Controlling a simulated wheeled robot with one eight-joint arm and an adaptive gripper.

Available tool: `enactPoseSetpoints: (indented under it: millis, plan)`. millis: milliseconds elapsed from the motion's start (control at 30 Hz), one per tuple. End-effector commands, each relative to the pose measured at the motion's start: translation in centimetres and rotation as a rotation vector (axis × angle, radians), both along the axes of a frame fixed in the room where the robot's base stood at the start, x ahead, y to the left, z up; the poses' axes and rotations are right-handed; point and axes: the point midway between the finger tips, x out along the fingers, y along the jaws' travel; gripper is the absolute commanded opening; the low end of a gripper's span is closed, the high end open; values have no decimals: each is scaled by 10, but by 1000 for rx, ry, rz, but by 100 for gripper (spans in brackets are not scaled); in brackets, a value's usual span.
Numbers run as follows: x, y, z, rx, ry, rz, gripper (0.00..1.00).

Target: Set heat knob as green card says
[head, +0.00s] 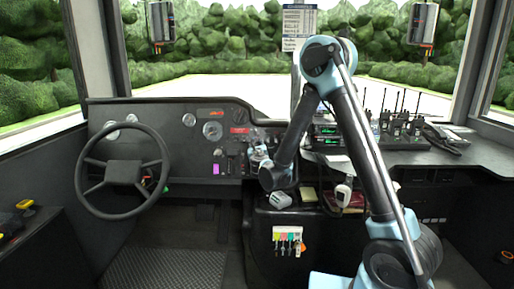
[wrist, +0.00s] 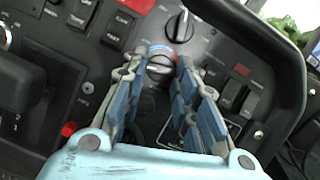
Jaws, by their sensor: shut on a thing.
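A red and blue arc shows at the knob's top edge. The fingers hide its sides and much of its lower part, and I cannot read its setting. In the head view my gripper (head: 259,156) is small against the panel, right of the steering wheel. Several small coloured tags hang on the lower console, one of them green (head: 284,238). Their writing is too small to read, and I cannot tell whether this is the green card.
Another black knob (wrist: 181,26) with a white line sits just above the held one. Rocker switches flank the fingers. The steering wheel (head: 123,171) is at left. Several radios (head: 395,124) stand on the right shelf, and a purple card (head: 216,169) is on the panel.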

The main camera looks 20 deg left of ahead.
Motion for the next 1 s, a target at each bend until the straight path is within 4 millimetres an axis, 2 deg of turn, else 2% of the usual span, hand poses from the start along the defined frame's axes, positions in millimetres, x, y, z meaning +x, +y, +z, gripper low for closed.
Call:
enactPoseSetpoints:
  millis: [267, 700, 1000]
  plan:
    - [0, 1, 0, 63, 15, -24, 3]
    - [-1, 4, 0, 333, 80, -126, 3]
    - [-1, 5, 0, 461, 110, -175, 3]
